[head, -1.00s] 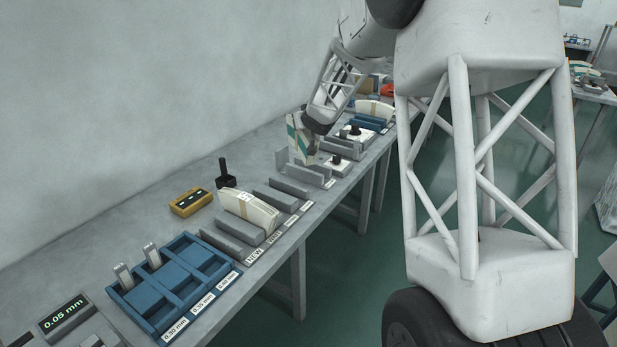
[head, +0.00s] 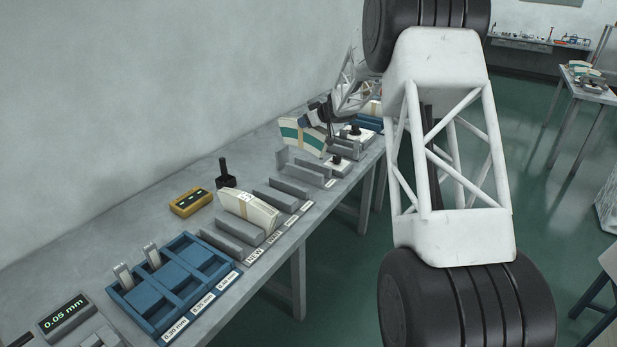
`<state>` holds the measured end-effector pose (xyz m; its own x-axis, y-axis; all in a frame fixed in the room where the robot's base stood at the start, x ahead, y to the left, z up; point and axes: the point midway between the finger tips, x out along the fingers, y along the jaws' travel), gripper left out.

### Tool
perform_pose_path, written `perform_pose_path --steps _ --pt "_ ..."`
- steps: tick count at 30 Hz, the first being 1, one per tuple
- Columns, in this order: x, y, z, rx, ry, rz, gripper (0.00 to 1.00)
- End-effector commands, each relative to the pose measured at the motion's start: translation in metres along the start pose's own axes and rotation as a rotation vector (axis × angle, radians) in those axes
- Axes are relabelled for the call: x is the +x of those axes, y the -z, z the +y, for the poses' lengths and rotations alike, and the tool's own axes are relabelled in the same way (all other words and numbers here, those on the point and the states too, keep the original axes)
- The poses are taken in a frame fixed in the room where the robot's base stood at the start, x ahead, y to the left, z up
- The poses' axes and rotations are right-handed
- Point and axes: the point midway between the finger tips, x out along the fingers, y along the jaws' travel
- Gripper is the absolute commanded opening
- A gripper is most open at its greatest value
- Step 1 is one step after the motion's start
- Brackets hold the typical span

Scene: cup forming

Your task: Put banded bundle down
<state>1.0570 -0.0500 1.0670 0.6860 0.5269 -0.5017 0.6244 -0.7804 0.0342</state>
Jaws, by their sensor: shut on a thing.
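The banded bundle (head: 301,138) is a cream stack with green bands. It is in the middle of the head view, tilted, above the grey racks. My gripper (head: 318,119) is shut on it at its right end; the fingertips are small and partly hidden. The bundle looks raised over the back of the rack, though I cannot tell whether it touches anything. A second cream bundle with a tan band (head: 248,209) stands in the front rack between grey dividers.
The grey table (head: 120,228) runs along the wall. A blue tray (head: 178,282) with compartments, a yellow device (head: 190,201), a black stamp-like tool (head: 226,174) and a thickness display (head: 64,316) stand at the front left.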

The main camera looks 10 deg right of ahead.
Motion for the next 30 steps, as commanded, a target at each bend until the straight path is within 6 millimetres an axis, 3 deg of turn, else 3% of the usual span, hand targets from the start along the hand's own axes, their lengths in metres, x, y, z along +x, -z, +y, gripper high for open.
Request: perform_pose_path --steps 9,23,30 --pt "0.008 -0.025 0.022 -0.062 0.092 0.002 0.00" --pt "0.010 -0.029 0.022 -0.065 0.097 0.002 0.00" --pt "0.022 -0.050 0.021 -0.063 0.098 0.000 0.00"
